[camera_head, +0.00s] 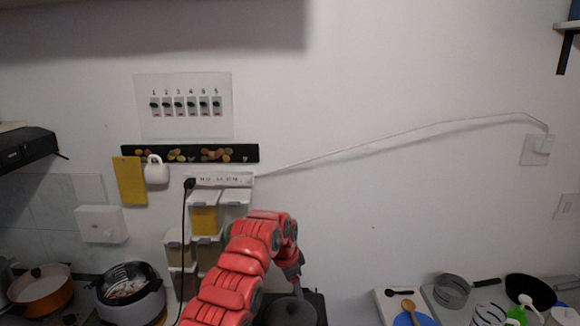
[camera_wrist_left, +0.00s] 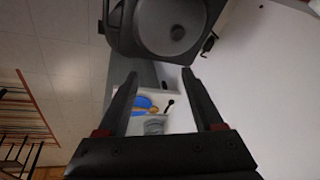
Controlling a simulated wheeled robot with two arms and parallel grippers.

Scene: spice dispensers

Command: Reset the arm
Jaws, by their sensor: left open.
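My left arm (camera_head: 235,268), with red segments, reaches up from the bottom of the head view and bends down at its wrist. In the left wrist view my left gripper (camera_wrist_left: 160,78) is open, with two dark fingers apart and nothing between them. In the head view its fingers cannot be made out clearly. The spice dispensers (camera_head: 205,220) hang on the wall just left of the arm, and the arm hides part of them. My right gripper is not in view.
A dark grey round pot-like object (camera_head: 290,312) stands beneath the wrist. An orange pan (camera_head: 40,288) and a grey cooker (camera_head: 130,295) stand at left. A wooden spoon (camera_head: 410,310), a strainer (camera_head: 452,290) and a dark pan (camera_head: 530,290) lie at right. A cable runs across the wall.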

